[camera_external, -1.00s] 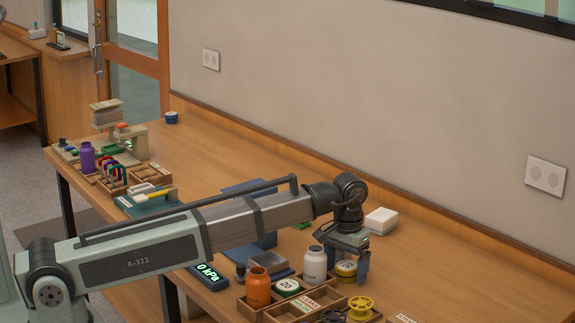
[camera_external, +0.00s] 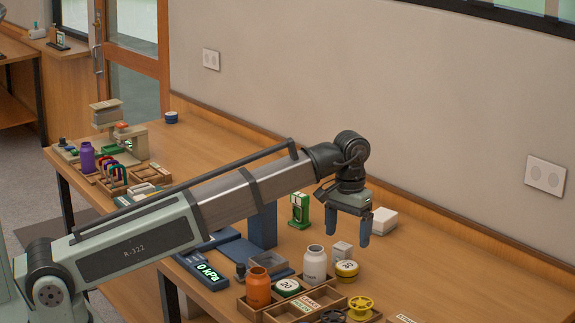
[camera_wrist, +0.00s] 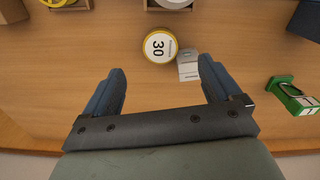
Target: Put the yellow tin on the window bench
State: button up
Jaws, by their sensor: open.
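The yellow tin (camera_external: 346,272), with a white lid marked 30, stands on the near wooden bench just beyond the divided tray. In the wrist view the yellow tin (camera_wrist: 148,56) is ahead of the open fingers, roughly between their lines and not between the pads. My gripper (camera_external: 350,231) is open and empty, pointing down above the bench, higher than the tin and apart from it. It also shows in the wrist view (camera_wrist: 162,80). A wooden bench (camera_external: 72,53) by the glazed door at the far left may be the window bench; I cannot tell for sure.
A small white-grey box (camera_external: 341,250) stands close against the tin. A green device (camera_external: 299,210) and white box (camera_external: 383,220) stand behind.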

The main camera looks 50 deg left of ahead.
jog(key=shift+r, duration=1.15)
jog(key=c, duration=0.4)
jog(key=shift+d, duration=0.1)
jog(key=s+d+f+m+y, duration=0.1)
jog(key=s+d+f+m, duration=0.15)
jog(key=d, duration=0.85)
jog(key=n+t+y, duration=0.1)
jog(key=n+y, duration=0.4)
jog(key=n, duration=1.1)
send_near(347, 265)
jog(key=shift+x, duration=5)
